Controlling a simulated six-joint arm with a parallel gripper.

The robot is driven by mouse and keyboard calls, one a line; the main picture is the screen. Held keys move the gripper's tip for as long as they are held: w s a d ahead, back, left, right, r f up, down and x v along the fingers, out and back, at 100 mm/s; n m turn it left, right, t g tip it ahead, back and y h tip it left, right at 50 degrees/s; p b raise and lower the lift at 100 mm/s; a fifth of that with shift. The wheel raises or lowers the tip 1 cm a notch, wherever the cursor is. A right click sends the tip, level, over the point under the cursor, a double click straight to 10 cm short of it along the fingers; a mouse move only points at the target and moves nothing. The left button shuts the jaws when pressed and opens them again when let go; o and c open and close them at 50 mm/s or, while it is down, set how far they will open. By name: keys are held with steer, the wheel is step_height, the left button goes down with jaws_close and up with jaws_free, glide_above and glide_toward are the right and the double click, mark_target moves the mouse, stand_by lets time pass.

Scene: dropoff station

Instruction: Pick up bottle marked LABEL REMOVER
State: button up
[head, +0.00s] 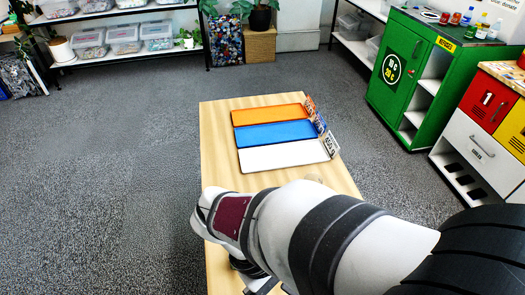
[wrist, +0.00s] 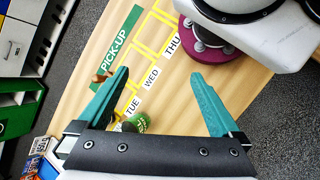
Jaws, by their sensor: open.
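My gripper (wrist: 160,78) is open in the wrist view, its two teal fingers spread wide above the wooden table (wrist: 240,92), with nothing between their tips. A small green object (wrist: 138,122), perhaps a bottle seen from above, is beside the left finger's inner side, near the finger's base. It is partly hidden and I cannot read any label on it. Several small bottles (head: 481,28) stand on the green cabinet in the head view; their labels are too small to read. In the head view my arm hides the gripper's fingers.
Orange (head: 268,114), blue (head: 275,134) and white (head: 283,155) trays lie on the table. Yellow outlined slots marked TUE, WED and THU run beside a green PICK-UP strip (wrist: 120,37). A small brown object (wrist: 104,77) is by the left fingertip. The green cabinet (head: 400,60) stands right.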

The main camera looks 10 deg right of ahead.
steer(key=w+a+f+n+t+h, duration=0.75)
steer(key=w+n+t, duration=0.2)
steer(key=n, duration=0.85)
steer(key=shift+y, duration=0.45)
steer(key=x, duration=1)
steer(key=shift+s+a+f, duration=0.1)
steer(key=shift+a+f, duration=0.1)
steer(key=shift+f, duration=0.15)
steer(key=x, duration=0.6)
steer(key=shift+w+a, duration=0.2)
steer(key=shift+w, duration=0.1)
steer(key=c, duration=1.6)
steer(key=shift+r, duration=0.1)
